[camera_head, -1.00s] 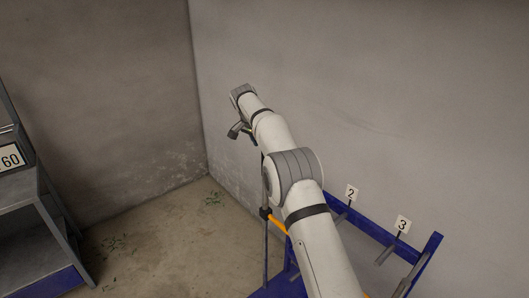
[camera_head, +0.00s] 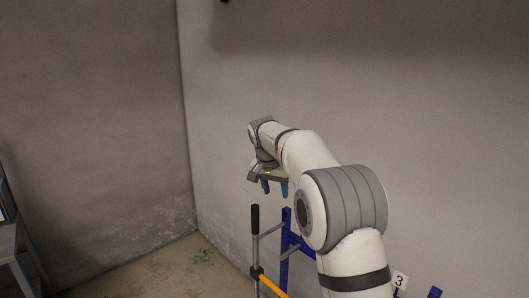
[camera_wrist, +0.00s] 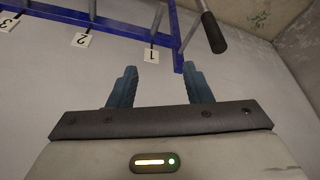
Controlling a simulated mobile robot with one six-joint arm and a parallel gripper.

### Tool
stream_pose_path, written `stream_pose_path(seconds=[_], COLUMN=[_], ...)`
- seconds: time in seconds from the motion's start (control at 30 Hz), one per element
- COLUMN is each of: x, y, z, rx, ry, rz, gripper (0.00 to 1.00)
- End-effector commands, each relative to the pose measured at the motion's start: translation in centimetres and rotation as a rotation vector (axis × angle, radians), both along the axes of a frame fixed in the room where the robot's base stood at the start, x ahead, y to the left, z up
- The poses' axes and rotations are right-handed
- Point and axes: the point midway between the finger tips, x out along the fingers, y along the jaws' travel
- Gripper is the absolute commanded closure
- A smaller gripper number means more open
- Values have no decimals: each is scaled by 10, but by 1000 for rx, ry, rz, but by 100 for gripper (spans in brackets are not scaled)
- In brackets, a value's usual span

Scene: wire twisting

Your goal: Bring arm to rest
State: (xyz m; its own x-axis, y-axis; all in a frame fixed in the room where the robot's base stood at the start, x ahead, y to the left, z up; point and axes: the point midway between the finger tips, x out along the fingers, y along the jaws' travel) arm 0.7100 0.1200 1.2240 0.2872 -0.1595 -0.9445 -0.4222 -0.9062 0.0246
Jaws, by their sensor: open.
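My gripper (camera_head: 275,186) hangs at the end of my white arm in the head view, close to the grey wall. In the wrist view my gripper (camera_wrist: 160,88) shows two blue fingers standing apart with nothing between them. A blue rack (camera_head: 288,232) stands below and behind my arm in the head view. In the wrist view the rack (camera_wrist: 100,24) lies beyond the fingertips, with number tags 1 (camera_wrist: 151,55) and 2 (camera_wrist: 81,40). My arm hides part of the rack in the head view.
A pole with a black grip (camera_head: 255,220) stands just below my gripper, with an orange part (camera_head: 272,286) lower down. The black grip also shows in the wrist view (camera_wrist: 214,33). A grey shelf (camera_head: 12,245) is at the left edge. Bare floor shows between shelf and rack.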

Motion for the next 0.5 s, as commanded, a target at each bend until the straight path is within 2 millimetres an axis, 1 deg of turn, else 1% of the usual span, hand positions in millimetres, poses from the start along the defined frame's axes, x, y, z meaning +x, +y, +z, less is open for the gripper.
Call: stream_pose_path(seconds=[0.03, 0.17, 0.2, 0.27, 0.3, 0.37, 0.4, 0.47, 0.5], x=[-17, -58, -71, -92, -106, -128, -142, -165, -181], y=[-11, -33, -39, -48, -54, -62, -67, -75, -80], z=[10, 24, 27, 30, 32, 34, 34, 33, 32], rx=[4, 8, 10, 11, 13, 15, 16, 19, 20], ry=[2, 14, 18, 21, 23, 27, 28, 31, 32], rz=[17, 73, 91, 116, 133, 157, 174, 198, 214], gripper=[55, 55, 55, 55, 55, 55, 55, 55, 55])
